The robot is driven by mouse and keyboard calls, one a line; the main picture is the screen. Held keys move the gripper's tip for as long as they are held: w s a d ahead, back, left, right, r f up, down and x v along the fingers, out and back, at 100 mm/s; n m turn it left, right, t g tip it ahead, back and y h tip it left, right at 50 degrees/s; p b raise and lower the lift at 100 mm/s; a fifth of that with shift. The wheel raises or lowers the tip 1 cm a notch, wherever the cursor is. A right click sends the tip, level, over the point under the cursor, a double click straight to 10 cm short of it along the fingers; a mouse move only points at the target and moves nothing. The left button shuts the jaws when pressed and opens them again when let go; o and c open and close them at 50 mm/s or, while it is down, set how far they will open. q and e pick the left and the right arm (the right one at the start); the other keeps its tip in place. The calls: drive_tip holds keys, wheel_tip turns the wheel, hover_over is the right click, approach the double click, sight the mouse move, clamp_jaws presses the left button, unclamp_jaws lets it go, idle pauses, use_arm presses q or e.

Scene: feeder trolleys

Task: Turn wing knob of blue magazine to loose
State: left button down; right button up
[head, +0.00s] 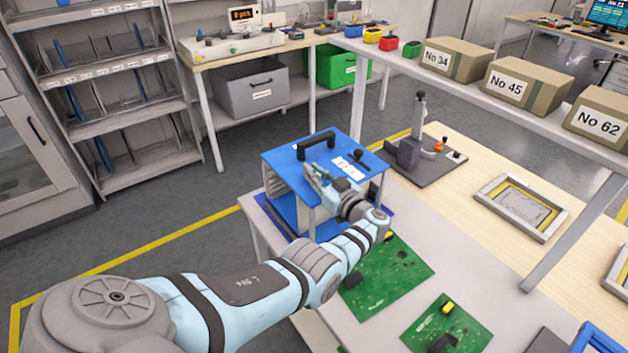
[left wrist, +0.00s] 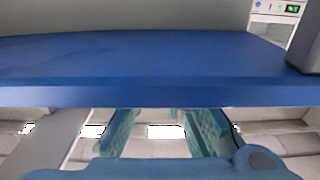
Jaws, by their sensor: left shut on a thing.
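The blue magazine (head: 284,163) stands upright on the grey table, with a blue top plate, a black carry handle (head: 316,144) and open sides. A small black knob-like part (head: 358,157) stands on its top near a white label. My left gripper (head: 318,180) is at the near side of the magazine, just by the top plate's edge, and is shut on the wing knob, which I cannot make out. In the left wrist view the two teal fingers (left wrist: 160,130) reach below the blue top plate (left wrist: 140,80). My right gripper is not in view.
Green circuit boards (head: 395,270) lie on the table in front of the magazine. A grey press-like fixture (head: 408,152) stands close behind on the right, with a framed tray (head: 520,205) farther right. Boxes line the shelf above.

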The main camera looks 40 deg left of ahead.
use_arm(q)
drive_tip(key=shift+w, duration=0.1)
idle(0.3)
drive_tip(key=c, duration=1.7)
unclamp_jaws()
drive_tip(key=v, duration=1.2)
drive_tip(key=shift+w, duration=0.1)
